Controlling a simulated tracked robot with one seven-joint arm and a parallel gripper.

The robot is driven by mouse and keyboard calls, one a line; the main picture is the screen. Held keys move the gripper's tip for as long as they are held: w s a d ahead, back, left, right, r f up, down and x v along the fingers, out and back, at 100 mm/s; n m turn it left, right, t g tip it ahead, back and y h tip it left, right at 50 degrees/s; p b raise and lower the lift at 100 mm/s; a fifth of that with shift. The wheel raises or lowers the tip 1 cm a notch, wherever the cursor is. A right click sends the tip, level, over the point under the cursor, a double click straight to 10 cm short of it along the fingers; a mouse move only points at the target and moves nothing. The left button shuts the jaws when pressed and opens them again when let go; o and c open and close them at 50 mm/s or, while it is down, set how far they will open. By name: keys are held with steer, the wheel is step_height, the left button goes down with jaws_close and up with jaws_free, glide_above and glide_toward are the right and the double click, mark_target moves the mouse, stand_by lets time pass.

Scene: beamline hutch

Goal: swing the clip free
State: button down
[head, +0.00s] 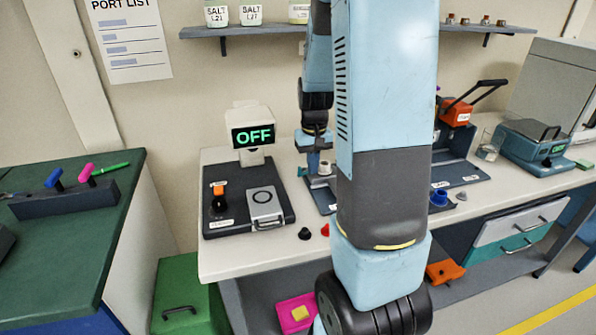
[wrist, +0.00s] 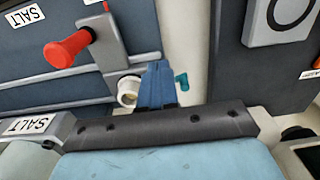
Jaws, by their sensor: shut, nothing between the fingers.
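My gripper (wrist: 158,72) is shut and empty. Its blue fingers point down at the blue-grey plate near its edge, and they also show in the head view (head: 313,168). A small teal piece (wrist: 181,80), perhaps the clip, sticks out just beside the fingers. I cannot tell whether they touch it. A white cylinder (wrist: 128,90) stands on the other side of the fingers, by a grey bracket (wrist: 108,45) with a red handle (wrist: 66,48). My arm hides most of this station in the head view.
A dark station with an OFF display (head: 253,137) and a grey hinged block (head: 265,205) stands left on the bench (head: 225,262). An orange lever device (head: 456,112) and a teal box (head: 535,145) stand right.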

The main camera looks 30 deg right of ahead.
stand_by(0.3)
steer(key=shift+s+d, duration=0.3)
steer(key=shift+d, duration=0.3)
step_height(320, 180, up, 7)
steer(key=a, duration=0.1)
steer(key=shift+w, duration=0.15)
stand_by(0.9)
steer(key=shift+a, duration=0.1)
steer(key=shift+r, duration=0.1)
steer(key=s+a+r+n+t, duration=0.1)
steer(key=s+a+r+t, duration=0.1)
steer(key=s+a+r, duration=0.4)
steer(key=s+a+r+n+t, duration=0.1)
steer(key=s+a+r+t, duration=0.2)
steer(key=s+a+r, duration=0.4)
steer(key=s+a, duration=0.1)
steer(key=s, duration=0.4)
steer(key=shift+r+t, duration=0.25)
steer(key=shift+t, duration=0.05)
